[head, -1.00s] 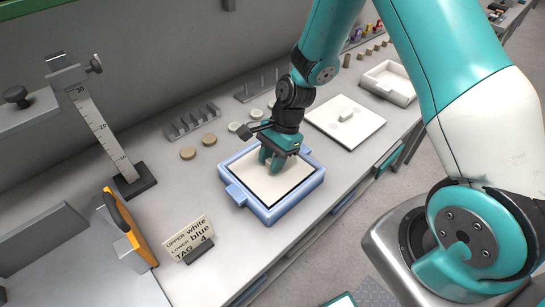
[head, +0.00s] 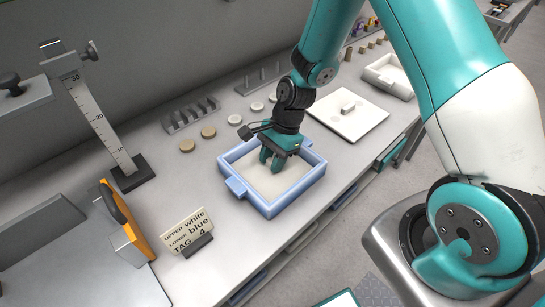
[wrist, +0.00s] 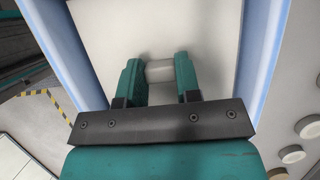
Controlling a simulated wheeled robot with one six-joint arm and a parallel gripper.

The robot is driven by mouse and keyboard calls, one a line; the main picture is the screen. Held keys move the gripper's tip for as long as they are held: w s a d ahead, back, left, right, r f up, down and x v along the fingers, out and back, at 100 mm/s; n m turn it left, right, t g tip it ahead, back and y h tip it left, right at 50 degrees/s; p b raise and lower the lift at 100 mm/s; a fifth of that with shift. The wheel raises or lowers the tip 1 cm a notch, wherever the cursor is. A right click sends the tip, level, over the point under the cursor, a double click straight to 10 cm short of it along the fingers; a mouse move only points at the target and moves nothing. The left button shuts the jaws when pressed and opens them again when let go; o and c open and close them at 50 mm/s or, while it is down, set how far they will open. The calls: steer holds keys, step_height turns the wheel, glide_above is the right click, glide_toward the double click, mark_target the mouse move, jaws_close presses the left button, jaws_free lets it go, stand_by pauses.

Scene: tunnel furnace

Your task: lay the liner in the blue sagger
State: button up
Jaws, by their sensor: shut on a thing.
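The blue sagger (head: 297,191) is a square open tray on the bench, with a tab on its left side. The pale liner (head: 275,184) lies inside its walls, low and roughly level; I cannot tell whether it touches the floor all round. My gripper (head: 271,160) points down into the sagger. In the wrist view, my gripper (wrist: 160,72) is shut on a small white grip on the liner (wrist: 165,22). Blue sagger walls (wrist: 263,45) show on both sides of the liner there. The fingers hide part of the liner.
A white plate (head: 335,122) with a small block on top lies just behind the sagger. A sign (head: 187,232) reads upper white, lower blue, tag 4. Several round discs (head: 208,132) and a slotted rack (head: 190,115) stand at left. A white tray (head: 392,78) sits farther back.

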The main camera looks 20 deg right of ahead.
steer(key=shift+f, duration=0.4)
stand_by(0.3)
steer(key=o, duration=1)
steer(key=shift+r, duration=0.1)
steer(key=b+v, duration=0.1)
steer(key=v, duration=1.6)
steer(key=shift+d+r, duration=0.15)
